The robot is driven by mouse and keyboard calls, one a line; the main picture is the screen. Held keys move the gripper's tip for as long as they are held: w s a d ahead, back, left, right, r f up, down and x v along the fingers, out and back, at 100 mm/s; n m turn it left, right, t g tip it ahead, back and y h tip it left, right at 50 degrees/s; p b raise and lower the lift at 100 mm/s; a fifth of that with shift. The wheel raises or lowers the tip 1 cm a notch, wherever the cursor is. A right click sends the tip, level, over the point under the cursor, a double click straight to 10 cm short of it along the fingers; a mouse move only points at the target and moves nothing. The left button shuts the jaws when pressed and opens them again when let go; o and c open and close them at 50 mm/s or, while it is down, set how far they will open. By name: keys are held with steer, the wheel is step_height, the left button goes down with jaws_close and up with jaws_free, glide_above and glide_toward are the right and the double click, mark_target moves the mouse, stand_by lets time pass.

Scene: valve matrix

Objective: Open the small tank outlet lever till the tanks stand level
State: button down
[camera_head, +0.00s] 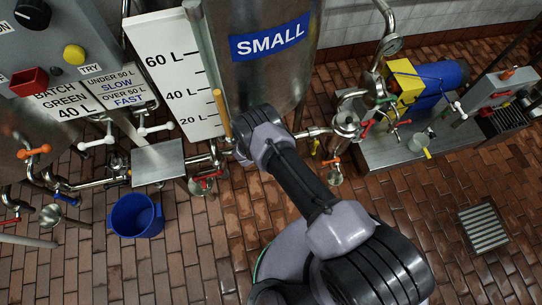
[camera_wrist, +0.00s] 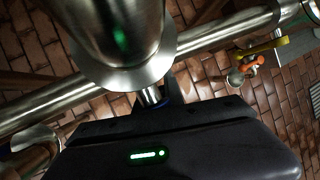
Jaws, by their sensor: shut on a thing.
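The steel small tank (camera_head: 268,85) stands at upper centre in the head view, with a blue SMALL label. My arm reaches to the foot of it and hides its outlet there. In the wrist view my gripper (camera_wrist: 165,100) is right under the tank's rounded steel outlet (camera_wrist: 120,40). A small bluish piece of the outlet lever (camera_wrist: 174,92) shows between the outlet and the gripper body. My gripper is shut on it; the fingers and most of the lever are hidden. The white level board (camera_head: 172,75) carries 60, 40 and 20 L marks, with a yellow marker (camera_head: 222,112) at its right edge.
Steel pipes with white (camera_head: 155,130), red and orange levers run left and right of my arm. A blue bucket (camera_head: 136,216) stands on the brick floor. A bench (camera_head: 400,150) with a blue-and-yellow pump is at right. Lower right floor is clear around a drain grate (camera_head: 484,230).

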steer(key=shift+s+d+f, duration=0.25)
steer(key=shift+s, duration=0.15)
steer(key=c, duration=1.6)
jaws_free()
steer(key=shift+o, duration=0.7)
steer(key=shift+w+a+r, duration=0.1)
steer(key=shift+a+r, duration=0.05)
steer(key=p+v, duration=0.4)
steer(key=v, duration=0.3)
steer(key=shift+r, duration=0.2)
steer(key=shift+a, duration=0.1)
